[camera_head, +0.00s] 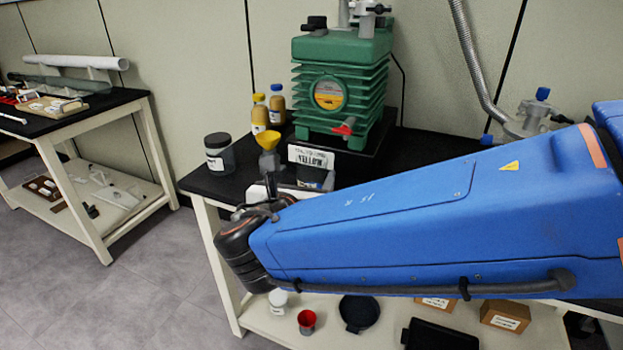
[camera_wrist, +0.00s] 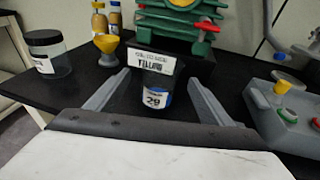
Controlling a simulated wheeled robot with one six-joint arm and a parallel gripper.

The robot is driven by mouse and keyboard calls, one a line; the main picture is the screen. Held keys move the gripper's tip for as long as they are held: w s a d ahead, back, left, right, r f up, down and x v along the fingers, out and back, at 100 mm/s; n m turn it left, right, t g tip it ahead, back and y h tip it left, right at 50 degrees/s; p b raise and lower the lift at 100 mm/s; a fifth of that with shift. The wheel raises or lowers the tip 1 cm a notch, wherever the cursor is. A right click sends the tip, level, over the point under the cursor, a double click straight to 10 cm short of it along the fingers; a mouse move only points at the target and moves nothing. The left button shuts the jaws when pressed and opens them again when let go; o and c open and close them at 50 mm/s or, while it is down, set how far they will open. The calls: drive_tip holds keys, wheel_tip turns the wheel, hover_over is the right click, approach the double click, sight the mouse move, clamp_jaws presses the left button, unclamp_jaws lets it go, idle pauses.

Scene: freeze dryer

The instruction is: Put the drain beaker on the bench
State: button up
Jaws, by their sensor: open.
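A dark cup (camera_wrist: 156,98) with a blue and white label stands on the black bench top (camera_wrist: 90,88) in front of the green pump; it looks like the drain beaker. A white sign card (camera_wrist: 152,58) shows at its upper part. In the head view the cup (camera_head: 316,178) is partly hidden by my arm and gripper. My gripper (camera_wrist: 160,78) is open, with one finger on each side of the cup and gaps between. I cannot tell how far the fingers reach along it. The green pump (camera_head: 342,80) has a red drain handle (camera_head: 346,128).
A dark-lidded clear jar (camera_wrist: 48,54), a yellow funnel (camera_wrist: 106,43) and two amber bottles stand left of the cup. A grey control box (camera_wrist: 286,112) with coloured knobs is at right. The bench's left front is fairly clear. A lower shelf (camera_head: 262,322) holds small items.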

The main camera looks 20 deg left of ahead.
sight(314, 163)
drive_tip(key=shift+x, duration=3.15)
drive_tip(key=shift+d, duration=0.1)
drive_tip(key=c, duration=1.3)
drive_tip(key=shift+o, duration=0.2)
drive_tip(key=shift+s+r, duration=0.15)
drive_tip(key=shift+r, duration=0.3)
wheel_tip(314, 163, up, 6)
drive_tip(key=s+a, duration=0.1)
drive_tip(key=s, duration=1.8)
drive_tip(key=shift+s+a, duration=0.25)
drive_tip(key=shift+s, duration=0.05)
